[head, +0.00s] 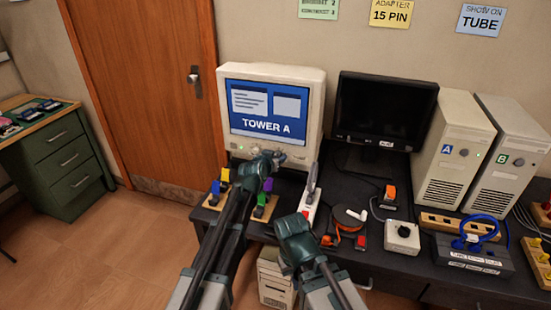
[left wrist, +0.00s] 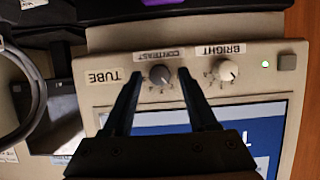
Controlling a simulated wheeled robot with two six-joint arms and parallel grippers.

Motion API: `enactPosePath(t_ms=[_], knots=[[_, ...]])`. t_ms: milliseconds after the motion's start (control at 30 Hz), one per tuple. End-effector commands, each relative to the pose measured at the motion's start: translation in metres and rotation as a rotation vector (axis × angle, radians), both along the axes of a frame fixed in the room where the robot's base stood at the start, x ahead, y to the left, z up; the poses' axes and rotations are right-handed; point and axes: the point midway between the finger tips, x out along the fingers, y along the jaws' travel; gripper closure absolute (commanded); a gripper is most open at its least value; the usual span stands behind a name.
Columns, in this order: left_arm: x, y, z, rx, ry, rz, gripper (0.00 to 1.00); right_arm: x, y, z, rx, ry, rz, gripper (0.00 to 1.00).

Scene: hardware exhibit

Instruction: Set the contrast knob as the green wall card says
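The CRT monitor (head: 316,100) stands on the dark desk, its screen reading TOWER A. In the left wrist view it appears upside down, with the dark contrast knob (left wrist: 159,75) beside the pale bright knob (left wrist: 228,70). I cannot read the contrast knob's setting. The green wall card (head: 319,8) is cut by the top edge; its small lines seem to read brightness 2 and contrast 3. My left gripper (head: 272,158) is at the monitor's lower edge. In its wrist view the fingers (left wrist: 160,76) are apart, one each side of the contrast knob. My right gripper (head: 294,226) hangs before the desk.
A black flat monitor (head: 385,110) and towers A (head: 455,150) and B (head: 512,150) stand to the right. Coloured connectors, a power strip (head: 311,200), an orange cable reel (head: 350,216) and a white knob box (head: 402,238) crowd the desk front. Floor at left is clear.

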Motion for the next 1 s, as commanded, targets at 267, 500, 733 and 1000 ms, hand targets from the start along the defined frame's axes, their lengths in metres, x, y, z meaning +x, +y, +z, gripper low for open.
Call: enactPosePath(t_ms=[267, 500, 733, 1000], knots=[[-0.0001, 0.0001, -0.0001, 0.0, 0.0, 0.0, 0.94, 0.0, 0.0, 0.0, 0.0, 0.0, 0.0, 1.0], [-0.0002, 0.0002, 0.0, 0.001, 0.0, 0.001, 1.0, 0.0, 0.0, 0.0, 0.0, 0.0, 0.0, 1.0], [-0.0007, -0.0011, -0.0005, 0.053, -0.018, -0.001, 1.0, -0.0001, 0.0, -0.0008, 0.0, 0.0, 0.0, 1.0], [-0.0015, -0.0033, -0.002, 0.234, -0.076, -0.003, 1.0, 0.0, 0.0, -0.0045, 0.0, 0.0, 0.0, 1.0]])
